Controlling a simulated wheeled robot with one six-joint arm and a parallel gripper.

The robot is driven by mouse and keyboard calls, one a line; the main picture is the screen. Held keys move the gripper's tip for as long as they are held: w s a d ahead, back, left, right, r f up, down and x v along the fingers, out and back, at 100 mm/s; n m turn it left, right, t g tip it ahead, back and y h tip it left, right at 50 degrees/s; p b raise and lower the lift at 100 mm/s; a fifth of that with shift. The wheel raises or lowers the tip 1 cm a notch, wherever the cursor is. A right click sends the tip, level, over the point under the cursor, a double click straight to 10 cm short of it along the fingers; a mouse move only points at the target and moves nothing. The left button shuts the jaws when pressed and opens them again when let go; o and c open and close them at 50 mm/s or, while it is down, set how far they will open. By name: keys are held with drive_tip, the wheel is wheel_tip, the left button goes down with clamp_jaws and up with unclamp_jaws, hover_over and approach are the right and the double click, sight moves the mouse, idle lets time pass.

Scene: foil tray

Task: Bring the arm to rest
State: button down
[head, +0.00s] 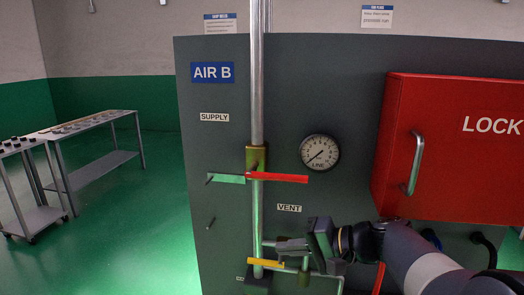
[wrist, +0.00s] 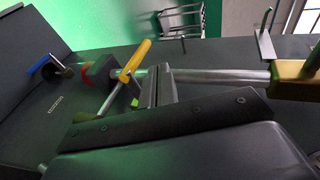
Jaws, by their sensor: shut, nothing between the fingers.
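My gripper (head: 280,245) is low on the panel in the head view, at the vertical pipe (head: 257,215) below the VENT label, just above the yellow lever (head: 265,262). Its fingers are shut and empty. In the wrist view the closed fingers (wrist: 160,86) lie beside the yellow lever (wrist: 134,61) and in front of the pipe (wrist: 220,76); whether they touch either I cannot tell. My arm reaches in from the lower right.
A red lever (head: 277,177) lies crosswise on the upper valve, with a green tag (head: 226,179) left of it. A LINE gauge (head: 320,152) and red lock box (head: 450,150) are on the panel. A blue handle (wrist: 40,64) shows in the wrist view. Tables (head: 95,122) stand left.

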drive_tip(key=s+d+f+t+y+b, duration=0.1)
drive_tip(key=s+d+y+b, duration=0.1)
drive_tip(key=d+y+b, duration=0.2)
drive_tip(key=shift+s+d+m, duration=0.3)
drive_tip(key=shift+s+d, duration=0.05)
drive_tip(key=shift+d, duration=1.45)
